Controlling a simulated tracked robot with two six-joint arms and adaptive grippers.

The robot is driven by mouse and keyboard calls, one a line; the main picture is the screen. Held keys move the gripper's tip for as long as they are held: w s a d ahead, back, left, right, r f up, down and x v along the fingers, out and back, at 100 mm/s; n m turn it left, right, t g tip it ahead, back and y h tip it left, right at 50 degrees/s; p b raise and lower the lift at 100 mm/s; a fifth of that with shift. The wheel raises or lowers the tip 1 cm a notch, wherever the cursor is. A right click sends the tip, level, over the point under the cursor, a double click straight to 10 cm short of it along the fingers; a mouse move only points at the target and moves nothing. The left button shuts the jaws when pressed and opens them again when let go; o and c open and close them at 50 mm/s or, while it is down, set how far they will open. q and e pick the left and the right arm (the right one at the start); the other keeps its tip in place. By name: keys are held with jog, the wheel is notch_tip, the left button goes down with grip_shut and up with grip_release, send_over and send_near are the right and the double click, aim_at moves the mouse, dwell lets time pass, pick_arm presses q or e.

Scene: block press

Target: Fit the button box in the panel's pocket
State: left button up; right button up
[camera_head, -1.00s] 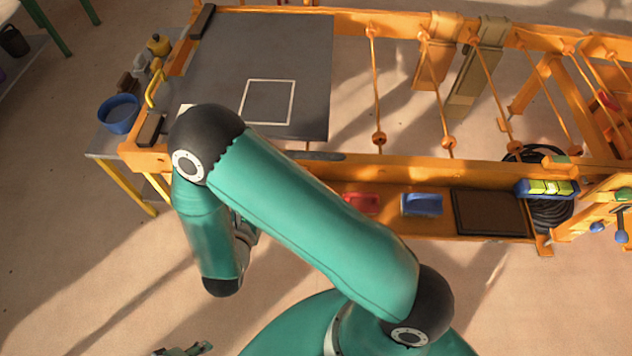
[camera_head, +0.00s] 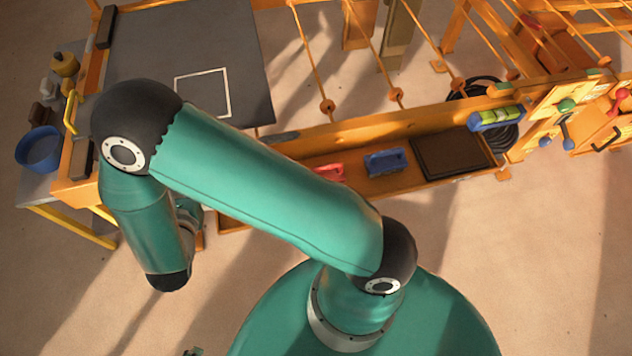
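A blue box with a row of yellow-green buttons, seemingly the button box (camera_head: 495,118), is at the right end of the orange frame's front beam. To its right is a pale yellow panel (camera_head: 548,104) with green, blue and red knobs. I cannot make out a pocket in it. A teal arm of mine crosses the left and middle of the view, well away from the box. A small piece at the bottom edge, seemingly my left gripper (camera_head: 193,352), is almost wholly cut off; its fingers cannot be read. My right gripper is not in view.
A trough on the orange frame holds a red block (camera_head: 328,172), a blue block (camera_head: 385,162) and a dark square tray (camera_head: 452,153). A dark board (camera_head: 190,45) with a white square outline lies at the left. A blue bowl (camera_head: 38,150) stands further left. The floor at right is clear.

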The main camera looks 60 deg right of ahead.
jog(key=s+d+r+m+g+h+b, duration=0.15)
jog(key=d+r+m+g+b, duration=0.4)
jog(key=b, duration=0.85)
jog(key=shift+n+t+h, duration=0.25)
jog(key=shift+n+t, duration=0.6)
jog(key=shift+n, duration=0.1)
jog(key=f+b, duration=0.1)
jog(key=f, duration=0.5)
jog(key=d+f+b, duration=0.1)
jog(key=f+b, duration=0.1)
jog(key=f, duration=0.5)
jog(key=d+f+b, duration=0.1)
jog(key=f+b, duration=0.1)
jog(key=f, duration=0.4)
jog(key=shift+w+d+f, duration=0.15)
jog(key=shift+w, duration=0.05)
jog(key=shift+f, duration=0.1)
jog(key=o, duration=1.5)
